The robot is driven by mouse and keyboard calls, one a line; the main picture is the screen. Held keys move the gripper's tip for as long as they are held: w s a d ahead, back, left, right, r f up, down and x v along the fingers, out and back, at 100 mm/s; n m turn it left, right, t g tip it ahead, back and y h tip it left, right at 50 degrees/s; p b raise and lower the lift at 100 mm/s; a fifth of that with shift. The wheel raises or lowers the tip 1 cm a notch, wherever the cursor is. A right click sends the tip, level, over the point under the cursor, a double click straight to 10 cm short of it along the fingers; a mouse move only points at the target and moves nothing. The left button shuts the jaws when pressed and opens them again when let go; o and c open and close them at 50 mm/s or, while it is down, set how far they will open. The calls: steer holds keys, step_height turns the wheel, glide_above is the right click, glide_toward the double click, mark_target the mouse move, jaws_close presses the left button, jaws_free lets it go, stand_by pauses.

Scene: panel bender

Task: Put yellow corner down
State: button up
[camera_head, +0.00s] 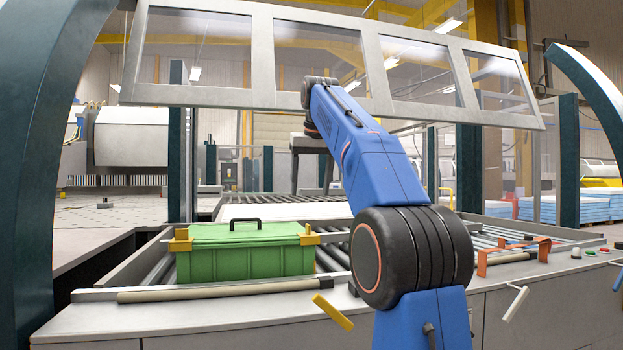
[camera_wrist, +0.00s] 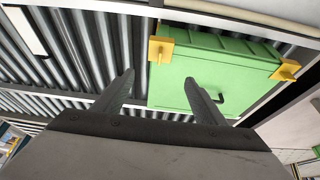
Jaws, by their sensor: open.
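Two yellow corners sit at the ends of a green box. In the head view one is at the box's left end (camera_head: 180,241) and one at its right end (camera_head: 309,237). The wrist view shows a yellow corner (camera_wrist: 160,49) just beyond the fingertips and another yellow corner (camera_wrist: 287,70) at far right. The green box (camera_head: 245,258) has a dark handle and sits on the rollers. My gripper (camera_wrist: 158,80) is open, with nothing between its fingers. In the head view my gripper cannot be made out beyond the arm.
The roller bed (camera_head: 335,258) runs behind the box. A yellow lever (camera_head: 333,312) and a white lever (camera_head: 515,303) stick out at the front edge. Orange brackets (camera_head: 515,254) stand at the right. A framed window panel (camera_head: 310,60) hangs above, close to my arm.

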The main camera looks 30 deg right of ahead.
steer(key=shift+v, duration=1.25)
